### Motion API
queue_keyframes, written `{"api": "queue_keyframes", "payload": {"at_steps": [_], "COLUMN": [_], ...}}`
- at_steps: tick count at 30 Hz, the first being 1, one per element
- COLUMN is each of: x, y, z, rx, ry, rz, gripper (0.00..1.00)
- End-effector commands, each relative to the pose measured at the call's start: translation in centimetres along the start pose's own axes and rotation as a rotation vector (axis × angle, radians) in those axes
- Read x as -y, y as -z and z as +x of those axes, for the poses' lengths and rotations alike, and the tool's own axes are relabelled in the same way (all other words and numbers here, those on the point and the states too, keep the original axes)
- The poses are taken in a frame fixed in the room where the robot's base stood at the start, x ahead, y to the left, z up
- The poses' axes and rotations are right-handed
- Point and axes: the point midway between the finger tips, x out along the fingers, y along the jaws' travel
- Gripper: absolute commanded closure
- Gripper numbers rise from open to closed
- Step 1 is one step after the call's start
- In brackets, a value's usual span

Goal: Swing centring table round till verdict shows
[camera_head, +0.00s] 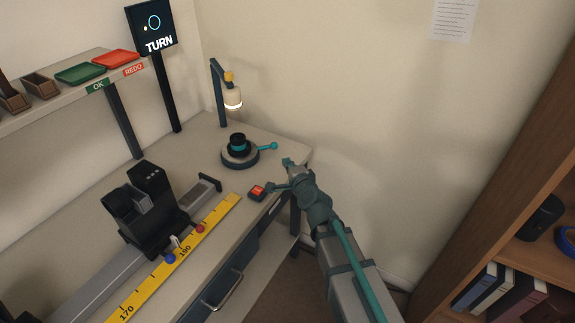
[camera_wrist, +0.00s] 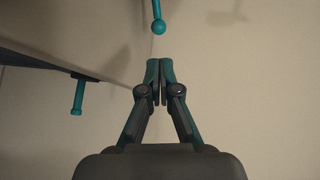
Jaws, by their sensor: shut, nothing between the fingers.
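The centring table (camera_head: 239,156) is a dark round base on the bench with a black and teal piece on top. Its teal handle (camera_head: 269,147) ends in a ball and points right; a teal ball-ended rod (camera_wrist: 158,26) shows just ahead of my fingers in the wrist view. The display (camera_head: 153,27) on the post reads TURN, with a ring and a small dot. My gripper (camera_head: 278,174) is shut and empty at the bench's right edge, apart from the handle; its fingertips (camera_wrist: 160,68) are together in the wrist view.
A lamp (camera_head: 232,96) on a post stands behind the table. A red button box (camera_head: 258,192) sits close to my gripper. A black device on a rail and a yellow ruler (camera_head: 185,252) lie left. Green (camera_head: 80,73) and red (camera_head: 116,59) trays are on the shelf.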

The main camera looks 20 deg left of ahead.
Motion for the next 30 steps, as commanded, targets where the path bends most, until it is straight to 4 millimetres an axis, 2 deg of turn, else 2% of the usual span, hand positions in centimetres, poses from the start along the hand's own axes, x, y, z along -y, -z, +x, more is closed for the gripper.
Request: {"api": "queue_keyframes", "payload": {"at_steps": [1, 9, 15, 21, 30], "x": [0.1, 0.1, 0.1, 0.0, 0.0], "y": [0.0, 0.0, 0.0, 0.0, -0.1], "z": [1.2, 6.5, 9.8, 11.3, 11.3], "rx": [0.000, 0.002, 0.002, 0.001, 0.001], "ry": [0.000, -0.001, -0.001, -0.001, -0.001], "rz": [0.000, 0.001, 0.002, 0.000, 0.001], "gripper": [1.00, 1.00, 1.00, 1.00, 1.00]}}
